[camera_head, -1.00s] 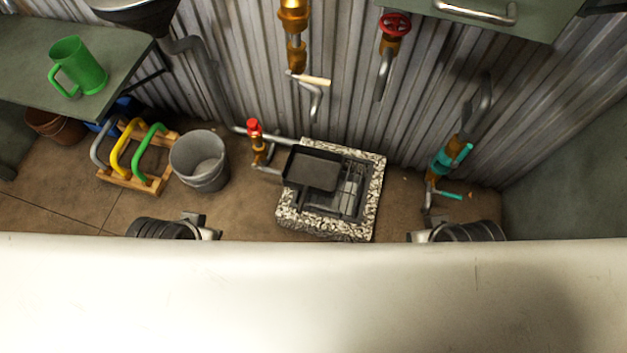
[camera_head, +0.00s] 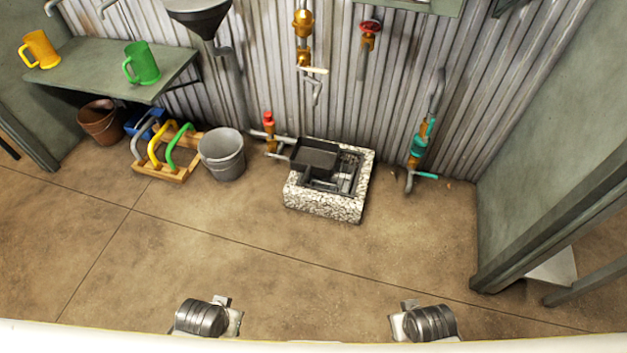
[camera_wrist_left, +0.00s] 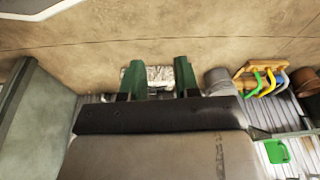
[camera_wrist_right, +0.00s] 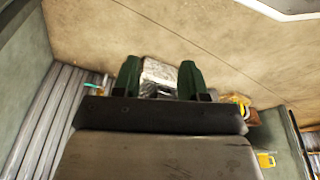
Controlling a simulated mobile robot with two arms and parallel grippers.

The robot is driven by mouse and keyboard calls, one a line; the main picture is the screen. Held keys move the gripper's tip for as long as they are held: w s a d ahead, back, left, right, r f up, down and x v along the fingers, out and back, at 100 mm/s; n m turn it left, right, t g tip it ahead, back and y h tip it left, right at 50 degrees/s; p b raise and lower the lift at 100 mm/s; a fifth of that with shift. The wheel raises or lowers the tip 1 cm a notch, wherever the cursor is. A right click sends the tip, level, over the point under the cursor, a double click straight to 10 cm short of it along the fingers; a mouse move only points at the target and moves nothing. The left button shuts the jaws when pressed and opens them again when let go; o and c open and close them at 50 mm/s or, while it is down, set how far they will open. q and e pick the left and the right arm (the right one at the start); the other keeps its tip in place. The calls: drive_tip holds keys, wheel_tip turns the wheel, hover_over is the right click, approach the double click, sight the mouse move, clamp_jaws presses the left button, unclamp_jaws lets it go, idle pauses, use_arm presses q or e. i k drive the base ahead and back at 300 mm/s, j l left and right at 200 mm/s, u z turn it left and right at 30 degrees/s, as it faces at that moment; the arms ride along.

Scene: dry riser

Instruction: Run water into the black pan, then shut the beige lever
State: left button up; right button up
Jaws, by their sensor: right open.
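The black pan (camera_head: 316,156) sits on the grate of a speckled stone drain block (camera_head: 325,202) by the corrugated wall. Above it, a brass wall tap carries the beige lever (camera_head: 315,70), which points right; its grey spout (camera_head: 317,92) hangs over the pan area. I see no water stream, and the pan's contents are too small to tell. My left gripper (camera_wrist_left: 158,72) is open and empty, its green fingers apart. My right gripper (camera_wrist_right: 160,70) is also open and empty. Both are well short of the drain block, across open floor.
A red-handled tap (camera_head: 268,122) stands low beside the drain, a red-wheel valve (camera_head: 370,27) is higher, and a teal-handled tap (camera_head: 420,145) is right. A grey bucket (camera_head: 222,155) and wooden rack (camera_head: 165,165) stand left. A green bench (camera_head: 110,72) holds mugs. The floor ahead is clear.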

sight(317, 71)
drive_tip(key=i, duration=1.3)
